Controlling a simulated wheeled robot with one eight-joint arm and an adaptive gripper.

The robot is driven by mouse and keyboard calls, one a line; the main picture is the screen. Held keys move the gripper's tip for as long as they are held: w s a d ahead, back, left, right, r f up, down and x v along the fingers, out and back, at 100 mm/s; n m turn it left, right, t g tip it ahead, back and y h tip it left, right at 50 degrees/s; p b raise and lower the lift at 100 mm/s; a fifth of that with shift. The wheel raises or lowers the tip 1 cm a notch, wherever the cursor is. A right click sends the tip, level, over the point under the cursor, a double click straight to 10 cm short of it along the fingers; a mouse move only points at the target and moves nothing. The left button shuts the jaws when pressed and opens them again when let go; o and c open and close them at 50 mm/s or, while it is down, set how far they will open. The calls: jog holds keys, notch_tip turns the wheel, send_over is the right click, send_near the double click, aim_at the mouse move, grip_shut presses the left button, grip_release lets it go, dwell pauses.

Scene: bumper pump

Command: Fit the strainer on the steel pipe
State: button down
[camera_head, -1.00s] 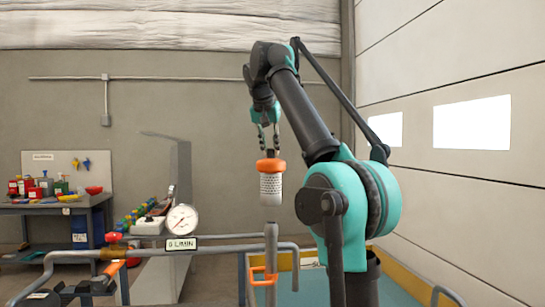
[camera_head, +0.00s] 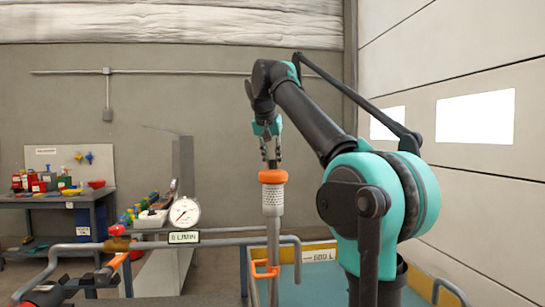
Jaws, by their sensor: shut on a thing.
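The strainer (camera_head: 272,196) is a pale perforated cylinder with an orange collar at its top. My gripper (camera_head: 272,163) is shut on the orange collar from above and holds the strainer upright. The steel pipe (camera_head: 273,243) is a grey upright pipe directly below the strainer, in line with it in this view. The strainer's lower end meets the pipe's top in the picture. Whether the pipe's top is inside the strainer or just behind or below it cannot be told.
An orange clamp (camera_head: 265,269) is on the upright pipe. A horizontal grey pipe (camera_head: 230,241) runs beside it, with a round gauge (camera_head: 184,212) and a flow label at left. A workbench (camera_head: 60,199) with coloured items stands far left. A pale wall is at right.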

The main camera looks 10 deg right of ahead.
aim_at(272, 165)
jog(key=shift+s+f, duration=0.1)
jog(key=shift+f, duration=1.55)
dwell(2.0)
jog(key=c, duration=1.3)
grip_release()
jog(key=shift+o, duration=0.2)
jog(key=shift+r, duration=0.15)
jog(key=shift+r, duration=3.85)
